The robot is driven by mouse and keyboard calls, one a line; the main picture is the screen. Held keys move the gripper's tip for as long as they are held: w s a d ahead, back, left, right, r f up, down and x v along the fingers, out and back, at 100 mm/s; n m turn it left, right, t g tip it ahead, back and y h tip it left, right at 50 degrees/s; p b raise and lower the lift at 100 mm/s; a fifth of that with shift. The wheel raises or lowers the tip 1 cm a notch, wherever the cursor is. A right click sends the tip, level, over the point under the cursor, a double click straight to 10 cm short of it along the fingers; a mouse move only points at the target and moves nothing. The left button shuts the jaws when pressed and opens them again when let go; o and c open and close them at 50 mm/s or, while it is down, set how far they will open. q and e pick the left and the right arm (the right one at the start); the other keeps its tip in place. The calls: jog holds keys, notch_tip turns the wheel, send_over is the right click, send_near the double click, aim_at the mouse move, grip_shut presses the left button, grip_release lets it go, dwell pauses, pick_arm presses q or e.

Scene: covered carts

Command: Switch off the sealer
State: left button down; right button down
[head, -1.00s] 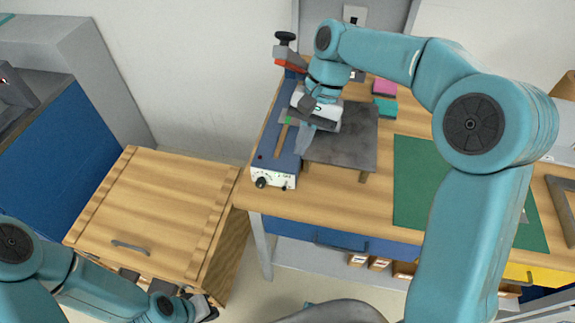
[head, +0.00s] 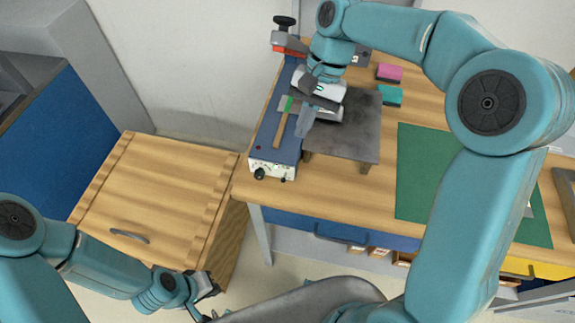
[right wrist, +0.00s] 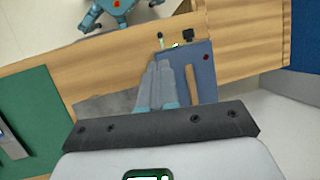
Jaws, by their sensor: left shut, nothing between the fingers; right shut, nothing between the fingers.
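The sealer (head: 265,140) is a long blue unit on the wooden workbench, with a wooden strip along its top and a black-knobbed lever at its far end. Its white front panel (head: 272,171) carries a black knob (head: 259,174) and small controls. The right wrist view shows the sealer (right wrist: 206,85) and its black knob (right wrist: 188,35); the switch setting is too small to tell. My right gripper (head: 302,132) is shut and empty, above the seam between sealer and grey plate, fingertips pointing towards the panel end. My left gripper (head: 212,288) is shut and empty, low in front of the wooden-topped cabinet.
The grey plate (head: 358,135) adjoins the sealer's right side. A green mat (head: 420,180), a pink block (head: 389,72) and a teal block (head: 391,96) lie on the workbench (head: 320,185).

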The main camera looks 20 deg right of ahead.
aim_at(284, 178)
jog(key=x, duration=1.1)
jog(key=shift+w+a+f+p, duration=0.1)
jog(key=shift+f+p, duration=0.3)
jog(key=shift+a+f, duration=0.15)
jog(key=shift+f, duration=0.05)
